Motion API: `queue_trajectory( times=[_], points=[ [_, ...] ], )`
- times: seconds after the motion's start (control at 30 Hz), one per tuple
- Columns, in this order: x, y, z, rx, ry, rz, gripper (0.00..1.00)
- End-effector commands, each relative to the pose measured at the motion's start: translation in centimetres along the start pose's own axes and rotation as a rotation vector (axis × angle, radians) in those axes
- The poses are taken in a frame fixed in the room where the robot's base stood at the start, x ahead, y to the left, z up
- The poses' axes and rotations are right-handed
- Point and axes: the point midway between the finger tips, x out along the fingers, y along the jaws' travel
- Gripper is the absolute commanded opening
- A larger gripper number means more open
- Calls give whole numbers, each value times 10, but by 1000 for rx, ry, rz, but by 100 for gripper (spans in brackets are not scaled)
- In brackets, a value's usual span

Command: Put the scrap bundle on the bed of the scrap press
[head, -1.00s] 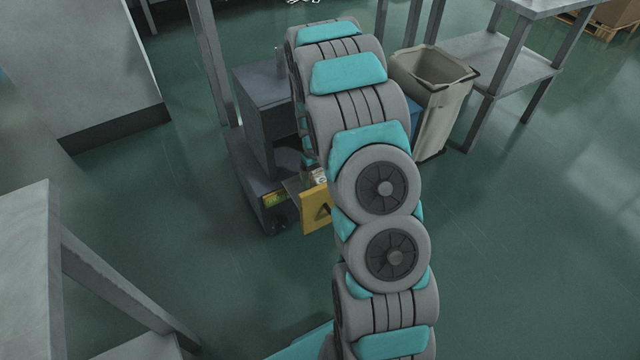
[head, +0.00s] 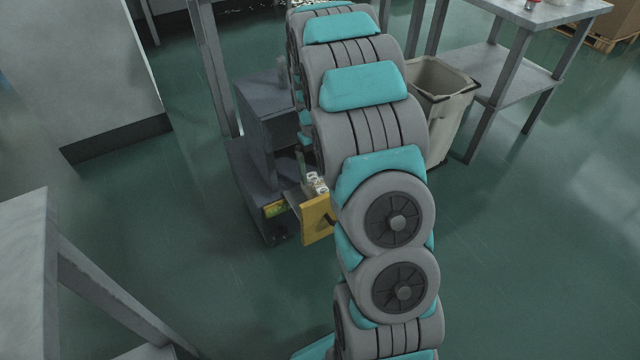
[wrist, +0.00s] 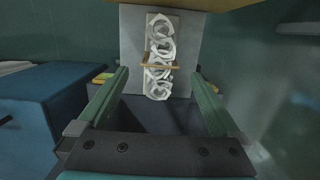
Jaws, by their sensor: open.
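The scrap bundle (wrist: 158,52), pale rings with a tan strap across them, lies on a flat grey plate (wrist: 188,40), the bed of the scrap press. In the head view the bundle (head: 316,182) shows small on the plate, behind a yellow panel (head: 317,220) with a dark handle. The dark grey press (head: 275,125) stands behind it. My gripper (wrist: 160,74) is open. Its two green fingers point toward the bundle, one to each side, with visible gaps. In the head view my arm hides most of the gripper.
A blue box-shaped thing (wrist: 40,115) stands left of my gripper in the wrist view. A beige bin (head: 445,105) and a grey table (head: 490,65) stand to the right. Another table (head: 25,270) is at the lower left. Green floor is open at the right.

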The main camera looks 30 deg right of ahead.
Motion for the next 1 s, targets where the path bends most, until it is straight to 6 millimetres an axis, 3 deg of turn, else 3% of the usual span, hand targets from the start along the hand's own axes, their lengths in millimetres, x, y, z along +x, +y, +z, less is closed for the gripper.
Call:
queue_trajectory(
  times=[0.23,0.37,0.57,0.7,1.0],
  points=[
    [-25,-1,0,0,3,0,100],
    [-38,-9,11,2,3,2,100],
    [-74,-41,59,15,7,5,100],
    [-94,-66,101,25,5,5,100],
    [-120,-113,198,36,1,1,100]
  ],
)
